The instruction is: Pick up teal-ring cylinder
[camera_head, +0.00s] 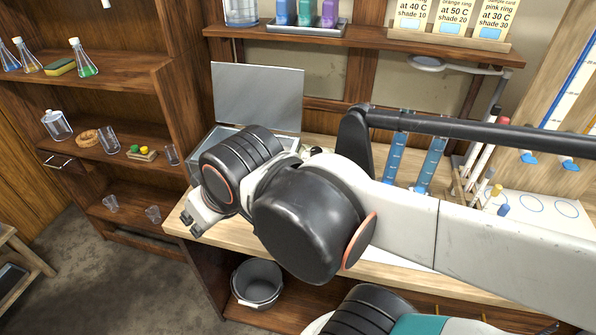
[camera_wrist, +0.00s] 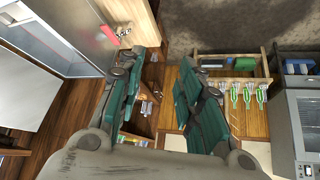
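Two tall graduated cylinders with blue contents stand on the wooden bench behind my arm: a left cylinder (camera_head: 396,155) and a right cylinder (camera_head: 432,163). Their lower ends are partly hidden by my arm, and I cannot tell which has a teal ring. My gripper (camera_head: 190,218) is at the bench's left front edge, well left of both cylinders. In the wrist view my gripper (camera_wrist: 168,68) has its teal fingers apart, with nothing between them. Neither cylinder can be made out in the wrist view.
My arm reaches across the bench (camera_head: 320,146). An open grey box (camera_head: 258,97) stands at its back left. A rack of tubes (camera_head: 478,180) is right of the cylinders. A shelf unit (camera_head: 120,75) stands left, and a bin (camera_head: 258,283) is below the bench.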

